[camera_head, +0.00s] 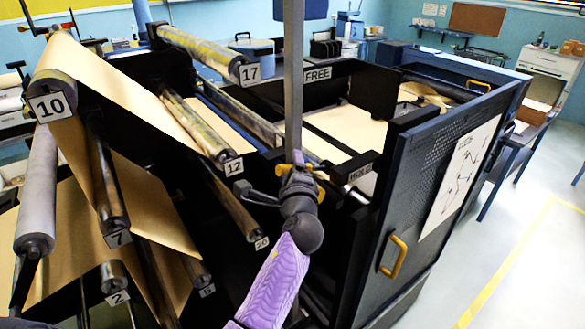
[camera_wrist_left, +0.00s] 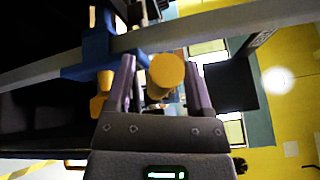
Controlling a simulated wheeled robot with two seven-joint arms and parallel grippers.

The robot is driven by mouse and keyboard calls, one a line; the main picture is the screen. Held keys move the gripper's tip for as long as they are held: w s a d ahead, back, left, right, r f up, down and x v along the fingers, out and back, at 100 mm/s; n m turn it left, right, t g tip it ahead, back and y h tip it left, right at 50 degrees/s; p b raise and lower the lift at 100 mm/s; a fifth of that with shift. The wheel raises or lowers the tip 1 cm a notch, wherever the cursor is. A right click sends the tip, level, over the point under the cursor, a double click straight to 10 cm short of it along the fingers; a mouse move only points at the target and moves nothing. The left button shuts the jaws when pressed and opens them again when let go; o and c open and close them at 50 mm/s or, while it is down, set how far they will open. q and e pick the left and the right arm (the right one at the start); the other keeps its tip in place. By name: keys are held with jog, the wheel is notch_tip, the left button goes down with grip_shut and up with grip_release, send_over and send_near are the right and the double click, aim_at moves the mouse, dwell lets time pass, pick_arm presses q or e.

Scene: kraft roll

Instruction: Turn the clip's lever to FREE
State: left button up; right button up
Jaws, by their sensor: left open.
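My left gripper (camera_head: 297,165) is in the middle of the head view, low against a grey upright bar (camera_head: 293,75). In the left wrist view my gripper (camera_wrist_left: 162,64) has its two fingers spread. A round-ended yellow knob (camera_wrist_left: 165,72), probably the clip's lever, shows between or just beyond them; contact cannot be told. A blue block (camera_wrist_left: 98,50) sits on the grey bar beside it. In the head view the clip is mostly hidden by my gripper. The FREE label (camera_head: 318,74) is up and behind; another label (camera_head: 360,172), apparently HOLD, is to the right.
Numbered rollers, among them 10 (camera_head: 52,88) and 12 (camera_head: 215,150), carry brown kraft paper (camera_head: 125,90) on the left. A dark cabinet door with a yellow handle (camera_head: 394,256) stands on the right. Open floor (camera_head: 520,245) lies beyond it.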

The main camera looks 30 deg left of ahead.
pick_arm(q)
jog(key=shift+c, duration=0.2)
grip_shut()
dwell(1.1)
